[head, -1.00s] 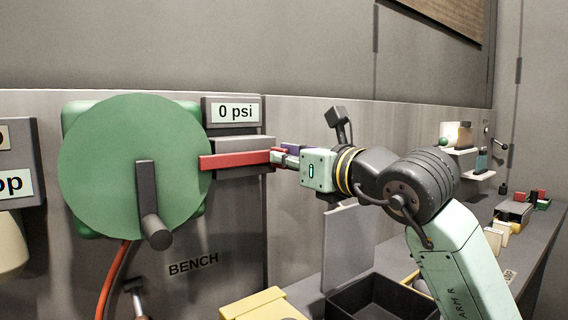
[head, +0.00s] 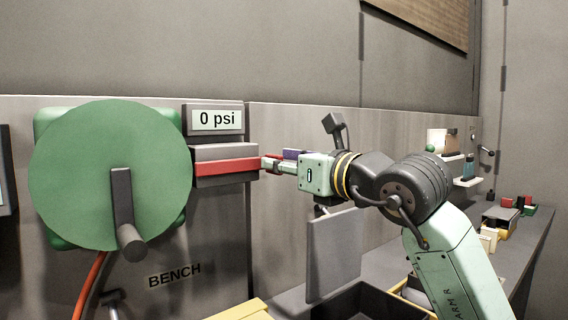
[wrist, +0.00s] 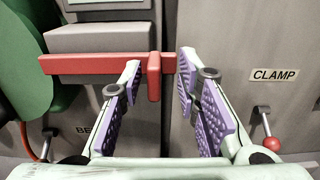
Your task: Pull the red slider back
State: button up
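The red slider is a flat bar (head: 225,167) across the front of a grey block on the panel. In the wrist view, the bar (wrist: 95,64) carries an upright red handle (wrist: 154,76) near its right end. My gripper (head: 272,164) reaches to that end from the right. In the wrist view, its purple-padded fingers (wrist: 161,72) are spread, one on each side of the handle. The left fingertip is close to the handle, and a wider gap lies on the right. Whether the left finger touches it, I cannot tell.
A green disc with a dark crank (head: 122,195) stands left of the slider. A display (head: 217,120) above reads 0 psi. A red-knobbed lever (wrist: 269,140) hangs under the CLAMP label. An upright grey lid (head: 334,252) and dark box stand below my arm.

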jog(key=v, duration=1.2)
